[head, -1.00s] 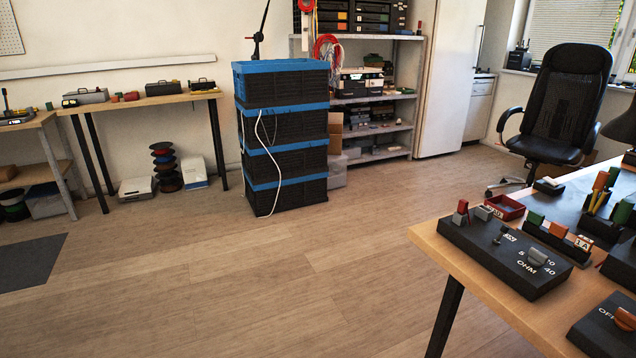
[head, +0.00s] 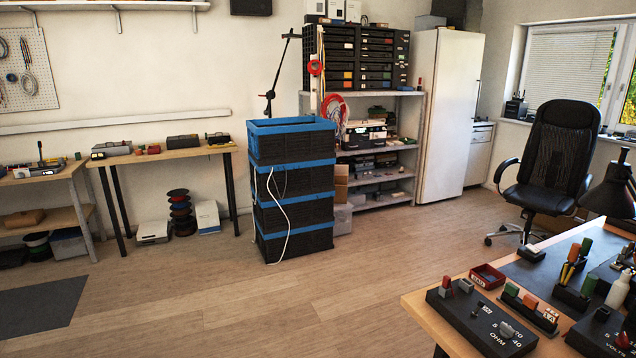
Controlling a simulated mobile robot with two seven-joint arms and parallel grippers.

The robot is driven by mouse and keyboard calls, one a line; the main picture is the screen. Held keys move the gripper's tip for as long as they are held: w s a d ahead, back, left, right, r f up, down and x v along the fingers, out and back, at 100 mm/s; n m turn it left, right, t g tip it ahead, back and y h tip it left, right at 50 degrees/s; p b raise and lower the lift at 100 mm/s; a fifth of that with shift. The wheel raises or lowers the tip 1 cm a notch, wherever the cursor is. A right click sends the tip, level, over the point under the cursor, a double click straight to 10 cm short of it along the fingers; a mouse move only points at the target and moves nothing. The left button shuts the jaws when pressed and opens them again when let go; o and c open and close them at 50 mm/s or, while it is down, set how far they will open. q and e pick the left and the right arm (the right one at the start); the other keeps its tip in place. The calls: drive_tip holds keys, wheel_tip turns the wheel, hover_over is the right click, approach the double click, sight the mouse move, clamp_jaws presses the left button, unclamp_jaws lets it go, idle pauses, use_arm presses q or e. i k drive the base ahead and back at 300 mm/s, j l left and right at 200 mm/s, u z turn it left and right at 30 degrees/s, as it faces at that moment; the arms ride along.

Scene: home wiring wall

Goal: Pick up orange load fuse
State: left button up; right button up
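Neither of my grippers is in view. Small coloured blocks stand on the wooden table at the lower right. An orange block (head: 530,301) sits in a black holder (head: 545,318) beside a green block (head: 511,290) and a red one. Another orange block (head: 574,252) stands upright farther back, next to a green block (head: 586,246). The labels are too small to tell which orange block is the load fuse.
The table (head: 428,322) also bears a black OHM box (head: 481,322), a red tray (head: 487,276) and a black lamp (head: 612,190). An office chair (head: 550,165) stands behind it. Stacked crates (head: 292,185) stand mid-room. The wooden floor (head: 330,285) in front is clear.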

sight(550, 315)
drive_tip(key=z, duration=1.4)
